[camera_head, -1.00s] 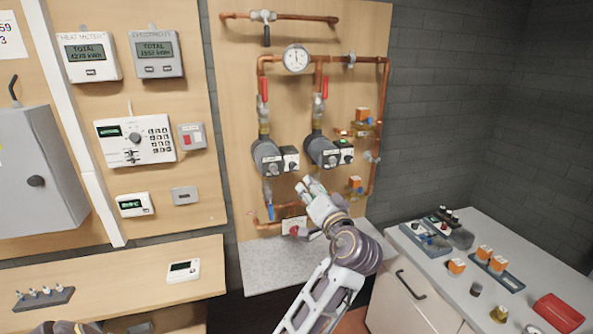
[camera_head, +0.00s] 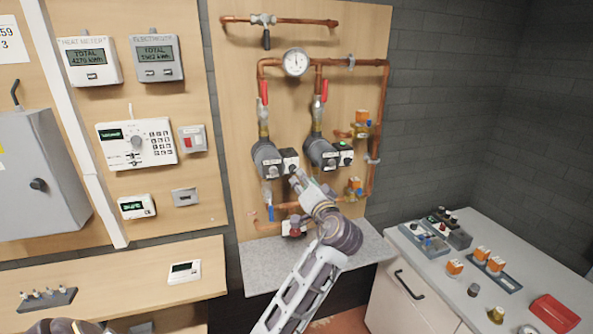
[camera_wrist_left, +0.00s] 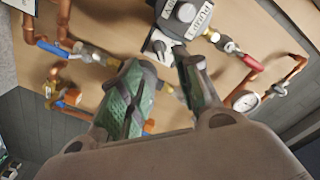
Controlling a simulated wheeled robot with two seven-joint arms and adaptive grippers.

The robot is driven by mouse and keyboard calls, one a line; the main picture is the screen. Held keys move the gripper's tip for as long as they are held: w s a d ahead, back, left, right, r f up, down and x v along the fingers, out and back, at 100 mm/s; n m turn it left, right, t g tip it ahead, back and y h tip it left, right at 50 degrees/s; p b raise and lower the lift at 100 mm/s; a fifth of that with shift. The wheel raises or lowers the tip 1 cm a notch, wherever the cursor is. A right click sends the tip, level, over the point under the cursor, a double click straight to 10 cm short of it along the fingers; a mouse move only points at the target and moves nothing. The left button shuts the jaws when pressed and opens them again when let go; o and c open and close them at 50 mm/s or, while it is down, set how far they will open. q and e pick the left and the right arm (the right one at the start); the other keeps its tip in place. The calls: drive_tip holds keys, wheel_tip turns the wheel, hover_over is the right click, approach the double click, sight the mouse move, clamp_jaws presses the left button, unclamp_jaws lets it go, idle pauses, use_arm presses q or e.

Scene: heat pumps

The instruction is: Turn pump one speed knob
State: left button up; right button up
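Two grey pumps sit side by side on copper pipes on the wooden board. The left pump (camera_head: 267,158) has a black-and-white control box (camera_head: 290,161) on its right. The right pump (camera_head: 321,152) has a similar box (camera_head: 344,154) with a green part. I cannot read which is pump one in the head view. My left gripper (camera_head: 297,178) is just below the left pump's box. In the left wrist view its two green-padded fingers (camera_wrist_left: 163,92) are apart with nothing between them. A dark knob (camera_wrist_left: 160,47) on a control box lies just beyond them, beside a label.
Copper pipes, red-handled valves (camera_head: 264,91) and a gauge (camera_head: 296,61) surround the pumps. A blue-handled valve (camera_head: 271,211) hangs below the left pump. A grey ledge (camera_head: 262,252) is under the board. A counter with small parts and a red box (camera_head: 554,313) stands at right.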

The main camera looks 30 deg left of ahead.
sight(295, 170)
use_arm(q)
drive_tip(key=p+x, duration=0.2)
drive_tip(key=x, duration=0.4)
drive_tip(key=shift+w+a, duration=0.15)
drive_tip(key=shift+a, duration=0.05)
drive_tip(key=shift+w+a, duration=0.4)
drive_tip(key=shift+a, duration=0.05)
clamp_jaws()
